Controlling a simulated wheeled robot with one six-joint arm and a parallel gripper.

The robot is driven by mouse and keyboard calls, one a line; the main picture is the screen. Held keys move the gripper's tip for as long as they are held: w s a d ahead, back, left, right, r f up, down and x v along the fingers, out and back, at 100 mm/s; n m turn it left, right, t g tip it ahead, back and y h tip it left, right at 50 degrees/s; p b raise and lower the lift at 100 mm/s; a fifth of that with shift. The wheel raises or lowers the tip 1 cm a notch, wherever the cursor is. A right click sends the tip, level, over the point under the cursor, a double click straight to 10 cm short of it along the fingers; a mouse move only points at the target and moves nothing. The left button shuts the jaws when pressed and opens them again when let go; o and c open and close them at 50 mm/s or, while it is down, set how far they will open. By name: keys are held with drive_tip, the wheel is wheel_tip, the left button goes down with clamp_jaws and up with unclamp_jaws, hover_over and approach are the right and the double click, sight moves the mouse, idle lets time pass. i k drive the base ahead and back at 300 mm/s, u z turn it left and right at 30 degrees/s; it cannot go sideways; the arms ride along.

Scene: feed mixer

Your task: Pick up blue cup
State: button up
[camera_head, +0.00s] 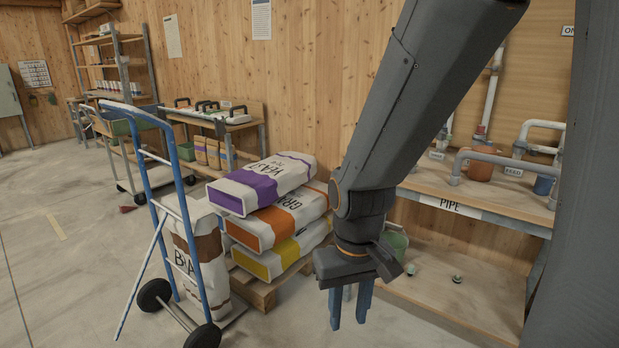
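A blue cup-like thing (544,186) stands on the wooden bench at the right, partly hidden by a grey pipe; its full shape cannot be made out. My gripper (348,322) points down in the lower middle of the view, with its two blue fingers apart and nothing visible between them. It is well to the left of the blue thing and lower in the picture.
An orange container (481,168) and bent pipes stand on the bench labelled PIPE (451,207). Feed sacks (266,182) are stacked on a pallet (262,291) at the left. A blue hand truck (192,240) holds another sack. Open concrete floor lies far left.

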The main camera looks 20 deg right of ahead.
sight(544, 183)
drive_tip(key=z, duration=0.9)
drive_tip(key=i, duration=1.05)
drive_tip(key=z, duration=0.9)
